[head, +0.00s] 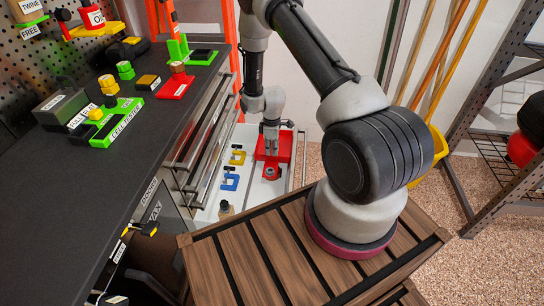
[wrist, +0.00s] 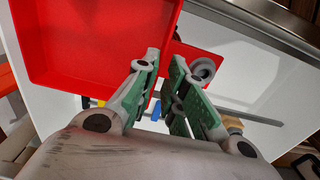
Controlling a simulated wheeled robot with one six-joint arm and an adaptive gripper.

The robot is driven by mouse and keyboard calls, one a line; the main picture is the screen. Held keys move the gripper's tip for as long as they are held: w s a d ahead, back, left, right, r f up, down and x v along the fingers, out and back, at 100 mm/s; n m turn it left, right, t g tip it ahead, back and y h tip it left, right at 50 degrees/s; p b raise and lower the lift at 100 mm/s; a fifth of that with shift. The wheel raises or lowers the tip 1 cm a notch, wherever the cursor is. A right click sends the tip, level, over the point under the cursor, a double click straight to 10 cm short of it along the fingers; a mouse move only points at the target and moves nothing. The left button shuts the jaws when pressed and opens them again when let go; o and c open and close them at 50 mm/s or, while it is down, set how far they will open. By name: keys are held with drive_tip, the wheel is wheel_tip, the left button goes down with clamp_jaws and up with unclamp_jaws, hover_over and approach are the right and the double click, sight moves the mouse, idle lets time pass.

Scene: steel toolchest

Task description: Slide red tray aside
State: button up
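The red tray (head: 285,145) lies in the open white drawer, towards its far end. In the wrist view the tray (wrist: 90,45) fills the upper left, with its hollow inside showing. My gripper (head: 271,150) points down at the tray in the head view. In the wrist view my gripper (wrist: 165,62) has a visible gap between its green-padded fingers, with red showing between the tips at the tray's right edge. Whether the pads touch the tray cannot be told. A red piece with a grey ring (wrist: 203,69) sits just right of the fingers.
A yellow clamp (head: 237,157) and a blue clamp (head: 229,182) lie in the drawer left of the tray. A small bottle (head: 226,209) stands near its front. The dark worktop (head: 110,170) borders the left.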

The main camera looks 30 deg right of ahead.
wheel_tip(320, 180, down, 4)
drive_tip(key=shift+f, duration=0.2)
clamp_jaws()
drive_tip(key=shift+s, duration=0.1)
